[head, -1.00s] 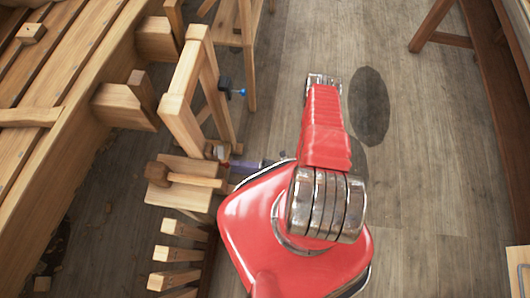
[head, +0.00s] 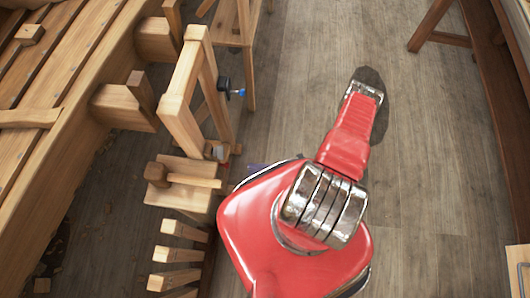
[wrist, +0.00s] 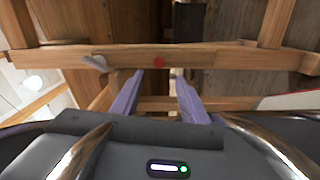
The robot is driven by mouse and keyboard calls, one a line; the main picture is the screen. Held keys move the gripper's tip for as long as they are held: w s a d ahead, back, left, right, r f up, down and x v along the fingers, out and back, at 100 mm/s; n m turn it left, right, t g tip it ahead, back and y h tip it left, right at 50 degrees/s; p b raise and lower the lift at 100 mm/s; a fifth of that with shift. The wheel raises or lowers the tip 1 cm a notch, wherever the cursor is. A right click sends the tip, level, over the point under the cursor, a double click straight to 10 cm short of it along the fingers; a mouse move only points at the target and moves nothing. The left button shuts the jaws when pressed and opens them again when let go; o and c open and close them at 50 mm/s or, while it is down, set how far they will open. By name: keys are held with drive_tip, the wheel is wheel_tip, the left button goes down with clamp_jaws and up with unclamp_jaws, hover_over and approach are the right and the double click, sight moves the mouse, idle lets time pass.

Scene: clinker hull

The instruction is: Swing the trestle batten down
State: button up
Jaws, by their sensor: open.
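In the wrist view a long wooden batten (wrist: 190,59) runs level across the picture, with a red dot near its middle and a grey lever (wrist: 95,63) at its left part. My gripper (wrist: 159,80) is open and empty, its two purple fingers pointing at the batten around the red dot. They look close to it, but I cannot tell whether they touch. There my arm hides nearly all of the gripper; only a purple sliver shows.
The planked hull (head: 75,85) fills the left. A mallet (head: 180,176) lies on a wooden block (head: 183,197) below the trestle, with several wooden pieces below that. The floor (head: 430,150) right of my arm is clear up to a bench at the far right.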

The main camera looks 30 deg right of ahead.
drive_tip(key=shift+v, duration=1.8)
drive_tip(key=s+r+n+g+y, duration=0.2)
drive_tip(key=s+r+n+g, duration=0.4)
drive_tip(key=n, duration=0.7)
drive_tip(key=w+d+r+n+g+h, duration=0.3)
drive_tip(key=d+r+n+g+h, duration=0.15)
drive_tip(key=r+n, duration=0.65)
drive_tip(key=w+d+r+n+g+h, duration=0.35)
drive_tip(key=d+r+n+h, duration=0.25)
drive_tip(key=r+n, duration=0.5)
drive_tip(key=a+r+n+t+h, duration=0.2)
drive_tip(key=a+r+n+t, duration=0.1)
drive_tip(key=r, duration=0.8)
drive_tip(key=w+a+r+n+t+h, duration=0.1)
drive_tip(key=a+r, duration=0.4)
drive_tip(key=r, duration=0.6)
drive_tip(key=a+r+n+t+h, duration=0.3)
drive_tip(key=a+r+n+t, duration=0.1)
drive_tip(key=r, duration=0.7)
drive_tip(key=shift+w+a+r+n+t, duration=0.25)
drive_tip(key=shift+a+r+n+t, duration=0.2)
drive_tip(key=shift+n, duration=0.45)
